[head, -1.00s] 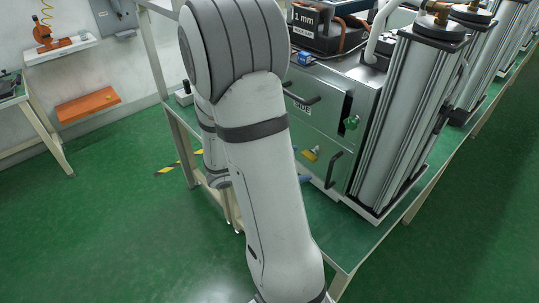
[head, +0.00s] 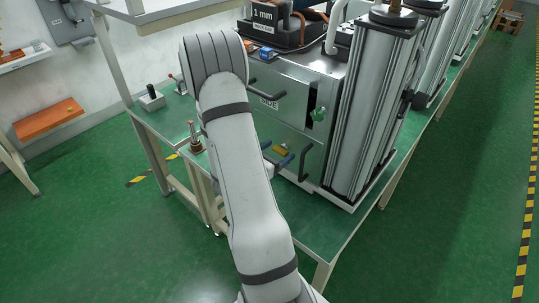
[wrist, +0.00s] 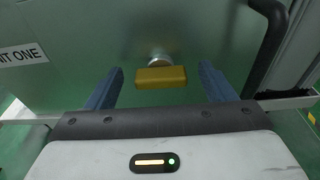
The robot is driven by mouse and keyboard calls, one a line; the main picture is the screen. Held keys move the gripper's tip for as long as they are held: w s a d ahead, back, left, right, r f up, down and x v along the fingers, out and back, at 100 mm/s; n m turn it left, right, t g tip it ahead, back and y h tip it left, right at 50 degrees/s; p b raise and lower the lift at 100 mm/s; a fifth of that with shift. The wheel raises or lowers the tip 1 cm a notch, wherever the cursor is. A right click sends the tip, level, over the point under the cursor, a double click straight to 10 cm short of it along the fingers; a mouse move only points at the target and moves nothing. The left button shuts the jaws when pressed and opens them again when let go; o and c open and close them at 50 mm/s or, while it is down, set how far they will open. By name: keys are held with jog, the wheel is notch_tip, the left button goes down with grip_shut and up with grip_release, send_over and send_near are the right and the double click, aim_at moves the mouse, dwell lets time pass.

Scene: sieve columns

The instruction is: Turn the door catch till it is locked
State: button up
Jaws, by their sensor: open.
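The door catch is a yellow bar (wrist: 161,78) on a short silver shaft, set on the grey metal door (wrist: 95,45). In the wrist view the bar lies level. It also shows in the head view (head: 280,149), on the lower door of the grey cabinet. My gripper (wrist: 161,68) is open, with one blue finger on each side of the bar and clear gaps between. In the head view my arm hides most of the gripper; a blue finger shows just below the catch. I cannot tell whether the fingertips reach the bar's depth.
A black pull handle (head: 306,161) stands right of the catch and shows close by in the wrist view (wrist: 268,40). A tall sieve column (head: 365,115) stands at the right. Green floor is open at front left.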

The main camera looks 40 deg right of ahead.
jog(key=shift+d, duration=0.2)
jog(key=c, duration=1)
jog(key=o, duration=1)
